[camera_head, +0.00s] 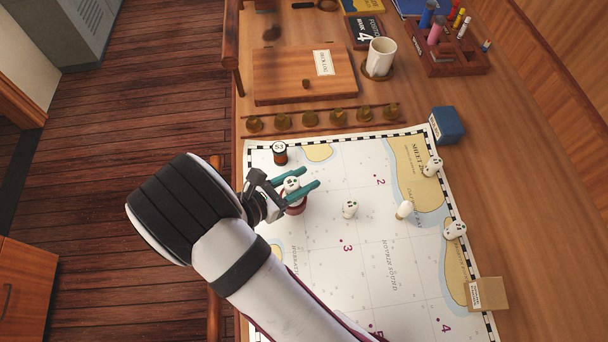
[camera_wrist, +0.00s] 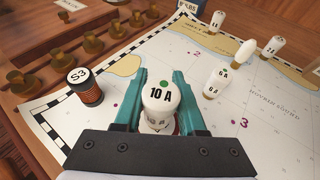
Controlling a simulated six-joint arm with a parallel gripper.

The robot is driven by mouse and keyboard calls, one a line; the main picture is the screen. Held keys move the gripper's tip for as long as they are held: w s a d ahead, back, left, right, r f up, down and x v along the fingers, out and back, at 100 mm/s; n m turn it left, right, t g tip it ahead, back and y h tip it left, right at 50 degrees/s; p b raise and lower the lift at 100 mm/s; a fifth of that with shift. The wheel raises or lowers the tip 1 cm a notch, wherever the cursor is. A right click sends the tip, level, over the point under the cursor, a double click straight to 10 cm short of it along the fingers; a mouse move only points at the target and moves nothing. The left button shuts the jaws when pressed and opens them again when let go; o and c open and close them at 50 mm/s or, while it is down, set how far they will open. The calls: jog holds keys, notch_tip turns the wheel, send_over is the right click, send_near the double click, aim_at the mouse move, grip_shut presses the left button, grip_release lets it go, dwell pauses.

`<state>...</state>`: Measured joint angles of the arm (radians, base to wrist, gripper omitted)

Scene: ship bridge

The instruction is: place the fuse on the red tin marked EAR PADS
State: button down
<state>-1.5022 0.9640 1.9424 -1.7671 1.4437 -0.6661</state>
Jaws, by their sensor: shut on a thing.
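My gripper (camera_head: 305,180) has its teal fingers closed on a white fuse (camera_head: 291,184). In the wrist view the fuse (camera_wrist: 159,95) is upright between the fingers, marked 10 A with a green dot on top. A round red tin (camera_head: 297,208) is on the chart directly below the fuse, partly hidden by the gripper. Its marking cannot be read from here. The fuse is over the tin; whether its foot touches the lid is hidden.
A black and orange spool marked S3 (camera_head: 280,154) stands close to the gripper. Several white fuses, one nearby (camera_head: 350,209), stand on the chart (camera_head: 350,270). A blue box (camera_head: 447,125) and a tan box (camera_head: 487,294) sit at the chart's right edge. Brass knobs (camera_head: 310,119) line its back.

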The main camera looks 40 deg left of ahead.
jog(key=shift+f, duration=0.3)
jog(key=shift+f, duration=0.1)
jog(key=shift+c, duration=2.4)
grip_release()
